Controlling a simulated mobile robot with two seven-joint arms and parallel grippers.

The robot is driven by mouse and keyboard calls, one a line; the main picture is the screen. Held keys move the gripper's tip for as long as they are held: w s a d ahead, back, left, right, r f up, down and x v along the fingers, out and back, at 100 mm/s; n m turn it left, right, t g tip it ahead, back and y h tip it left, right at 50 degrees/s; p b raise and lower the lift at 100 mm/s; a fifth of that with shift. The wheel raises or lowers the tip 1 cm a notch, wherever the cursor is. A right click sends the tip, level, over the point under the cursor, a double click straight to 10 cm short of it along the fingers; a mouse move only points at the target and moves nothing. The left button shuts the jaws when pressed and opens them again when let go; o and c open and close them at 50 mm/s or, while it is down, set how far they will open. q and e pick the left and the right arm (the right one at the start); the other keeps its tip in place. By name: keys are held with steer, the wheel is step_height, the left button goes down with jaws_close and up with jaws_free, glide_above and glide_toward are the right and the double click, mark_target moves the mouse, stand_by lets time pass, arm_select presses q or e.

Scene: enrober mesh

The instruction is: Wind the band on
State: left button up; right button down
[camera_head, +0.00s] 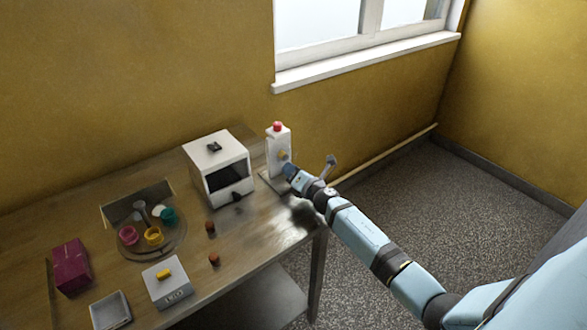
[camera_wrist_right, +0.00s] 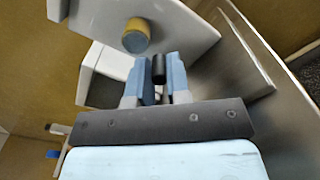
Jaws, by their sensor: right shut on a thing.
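My right gripper (camera_head: 289,170) is at the foot of a white upright unit (camera_head: 272,148) at the table's far right corner. The unit has a red button (camera_head: 277,126) on top and a yellow knob (camera_head: 282,155) on its side. In the right wrist view, the two blue fingers (camera_wrist_right: 160,78) are shut on a short black peg-like handle (camera_wrist_right: 158,68). The yellow knob (camera_wrist_right: 136,36) sticks out of the white housing just above the fingers. What the handle joins is hidden. I cannot make out the band. My left gripper is not in view.
A white box (camera_head: 215,158) with a dark front opening stands left of the unit. Further left are a round tray (camera_head: 150,246) with coloured cups, a magenta box (camera_head: 71,266), a white scale-like device (camera_head: 166,286) and two small brown pieces (camera_head: 214,259). A wall and window lie behind.

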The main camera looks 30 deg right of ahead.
steer(key=m, duration=0.2)
steer(key=a+m+p, duration=0.1)
steer(key=m, duration=0.3)
steer(key=shift+a+r, duration=0.2)
steer(key=shift+r, duration=0.05)
steer(key=shift+m, duration=0.3)
steer(key=c, duration=1.1)
jaws_free()
steer(key=shift+s, duration=0.1)
steer(key=shift+s, duration=0.1)
steer(key=s, duration=0.9)
steer(key=s+d+b, duration=0.1)
steer(key=s, duration=0.3)
steer(key=shift+s+r, duration=0.1)
steer(key=shift+s, duration=0.2)
